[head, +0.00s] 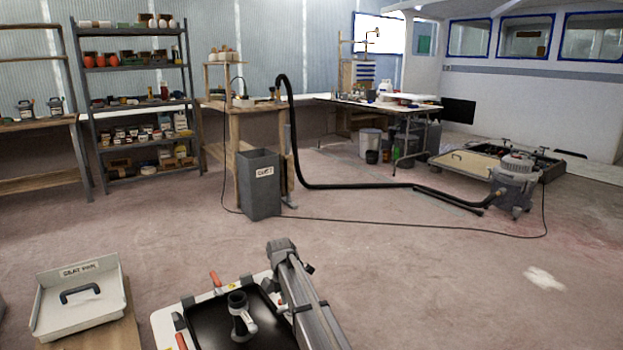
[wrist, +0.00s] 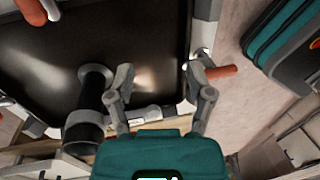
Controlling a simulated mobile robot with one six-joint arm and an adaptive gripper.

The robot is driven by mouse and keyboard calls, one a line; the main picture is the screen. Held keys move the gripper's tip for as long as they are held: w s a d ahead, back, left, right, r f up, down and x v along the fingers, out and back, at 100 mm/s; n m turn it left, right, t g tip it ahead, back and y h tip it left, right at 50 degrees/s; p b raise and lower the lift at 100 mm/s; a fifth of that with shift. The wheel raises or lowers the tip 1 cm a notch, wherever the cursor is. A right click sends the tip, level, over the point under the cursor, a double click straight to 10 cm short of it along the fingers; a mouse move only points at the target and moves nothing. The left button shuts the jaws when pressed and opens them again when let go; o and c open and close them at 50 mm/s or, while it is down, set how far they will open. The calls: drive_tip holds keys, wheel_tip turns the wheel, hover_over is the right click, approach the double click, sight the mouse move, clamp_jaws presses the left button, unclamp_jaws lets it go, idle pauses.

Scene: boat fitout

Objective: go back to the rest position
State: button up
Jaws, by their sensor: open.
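My gripper (wrist: 158,72) shows in the wrist view with its two grey fingers spread apart and nothing between them. It is above the right part of a black tray (wrist: 135,30). A black and grey tool (wrist: 86,122) is in the tray to the left of the fingers, apart from them. In the head view the black tray (head: 262,338) is at the bottom centre, with the tool (head: 240,317) standing in it. I cannot make out the gripper in the head view.
Orange-handled clamps (head: 215,281) sit along the tray's pale surround. A white labelled tray (head: 80,308) is at left. Open floor lies beyond, up to a grey bin (head: 260,188), a vacuum (head: 513,183) with its hose, and a cable (head: 400,231).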

drive_tip(key=s+d+r+m+t+y+p, duration=0.1)
drive_tip(key=s+d+r+m+p, duration=0.2)
drive_tip(key=s+d+m, duration=0.95)
drive_tip(key=s+d+r+m+t+p, duration=0.1)
drive_tip(key=s+d+r+m+p, duration=0.15)
drive_tip(key=s+d+m, duration=1)
wheel_tip(320, 180, up, 37)
drive_tip(key=p, duration=3.7)
drive_tip(key=shift+s+a, duration=0.35)
drive_tip(key=shift+a, duration=0.1)
drive_tip(key=shift+a, duration=0.1)
